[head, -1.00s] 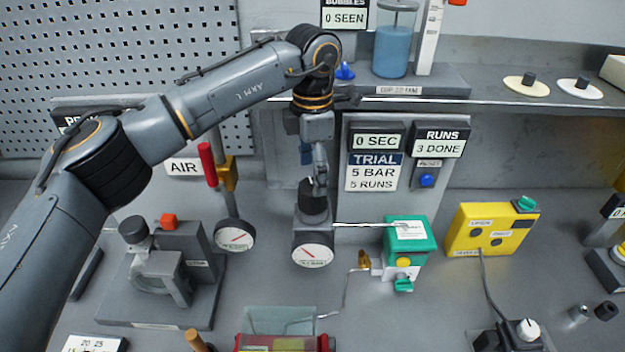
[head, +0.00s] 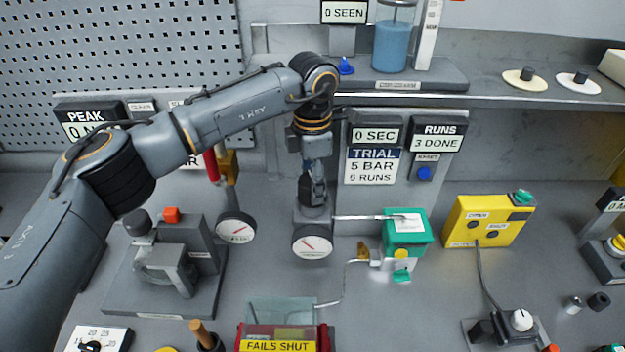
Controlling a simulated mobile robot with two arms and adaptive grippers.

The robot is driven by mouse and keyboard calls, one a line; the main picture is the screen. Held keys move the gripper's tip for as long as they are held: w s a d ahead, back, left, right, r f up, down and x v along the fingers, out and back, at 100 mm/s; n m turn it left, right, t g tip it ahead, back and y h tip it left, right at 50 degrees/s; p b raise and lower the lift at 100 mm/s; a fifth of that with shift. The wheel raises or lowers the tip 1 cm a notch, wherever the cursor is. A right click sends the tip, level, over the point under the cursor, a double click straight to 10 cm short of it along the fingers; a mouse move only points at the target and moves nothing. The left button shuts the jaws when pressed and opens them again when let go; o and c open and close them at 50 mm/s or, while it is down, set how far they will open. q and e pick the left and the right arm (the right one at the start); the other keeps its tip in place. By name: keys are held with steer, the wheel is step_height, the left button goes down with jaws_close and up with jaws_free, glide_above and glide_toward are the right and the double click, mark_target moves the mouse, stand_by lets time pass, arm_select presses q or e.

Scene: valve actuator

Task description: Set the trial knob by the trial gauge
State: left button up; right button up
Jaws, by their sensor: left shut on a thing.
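The trial gauge (head: 312,242) is a round white dial with a red needle, on the front of a grey block at the middle of the bench. Its figures are too small to read. The dark trial knob (head: 312,212) sits on top of that block, directly above the dial. My left gripper (head: 312,196) points straight down over the block and is shut on the knob; the fingers hide the knob's upper part. A sign (head: 373,166) behind reads TRIAL, 5 BAR, 5 RUNS. My right gripper is not in view.
A thin pipe joins the block to a green box (head: 406,232) on the right. A second gauge (head: 236,229) and a red-handled AIR valve (head: 211,166) stand left. The runs display (head: 437,137) reads 3 DONE. A yellow box (head: 490,220) stands further right.

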arm_select(q)
steer(key=m+b, duration=0.2)
steer(key=shift+f+b, duration=0.15)
steer(key=shift+b, duration=0.2)
steer(key=m+b, duration=0.2)
steer(key=shift+m, duration=0.4)
steer(key=m+b, duration=0.1)
steer(key=m, duration=0.2)
steer(key=shift+r+m+b, duration=0.2)
steer(key=shift+m+b, duration=0.3)
steer(key=shift+m, duration=1.5)
steer(key=o, duration=1.2)
